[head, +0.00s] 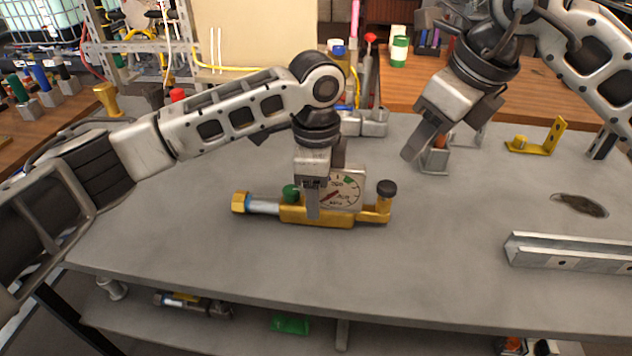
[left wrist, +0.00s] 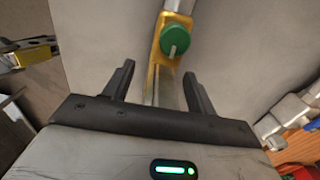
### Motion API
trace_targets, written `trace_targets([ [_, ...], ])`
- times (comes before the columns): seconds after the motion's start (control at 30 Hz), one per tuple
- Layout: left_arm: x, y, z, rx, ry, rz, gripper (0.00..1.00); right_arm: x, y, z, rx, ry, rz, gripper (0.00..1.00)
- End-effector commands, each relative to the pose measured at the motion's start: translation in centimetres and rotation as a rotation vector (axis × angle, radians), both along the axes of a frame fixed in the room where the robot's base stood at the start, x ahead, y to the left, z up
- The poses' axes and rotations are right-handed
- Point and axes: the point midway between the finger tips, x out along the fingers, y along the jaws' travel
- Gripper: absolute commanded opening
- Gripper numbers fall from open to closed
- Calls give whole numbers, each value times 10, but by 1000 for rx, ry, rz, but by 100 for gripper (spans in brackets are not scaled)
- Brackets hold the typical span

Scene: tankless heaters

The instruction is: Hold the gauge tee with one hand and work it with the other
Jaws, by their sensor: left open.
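The gauge tee (head: 335,215) lies on the grey bench top, with a brass body, a round white-faced gauge (head: 341,190), a green knob (head: 291,193) and a black knob (head: 386,188). A silver pipe with a brass hex end is at its left. My left gripper (head: 313,210) points down over the body, between the green knob and the gauge. In the left wrist view its open fingers (left wrist: 158,85) stand either side of the body, with the green knob (left wrist: 174,41) beyond. Contact is unclear. My right gripper (head: 418,150) hangs above the bench, right of the tee and apart from it; its finger gap is unclear.
A metal rail (head: 570,252) lies at the right, near a dark stain (head: 580,205). A yellow bracket (head: 537,138) and grey fittings (head: 365,122) stand at the back. The bench front, before the tee, is clear. A lower shelf holds parts.

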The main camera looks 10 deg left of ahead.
Motion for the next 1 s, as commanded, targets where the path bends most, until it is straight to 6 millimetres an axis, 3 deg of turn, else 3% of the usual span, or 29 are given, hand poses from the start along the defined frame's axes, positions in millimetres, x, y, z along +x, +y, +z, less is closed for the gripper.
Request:
trace_targets([
  [0.07,0,0,0,0,0,0,57,0,0,0,0,0,0,36],
  [0.27,0,0,0,0,0,0,4,0,0,0,0,0,0,36],
  [0.3,0,0,0,0,0,0,0,0,0,0,0,0,0,36],
  [1.0,0,0,1,-1,-1,1,0,0,0,0,0,0,0,36],
])
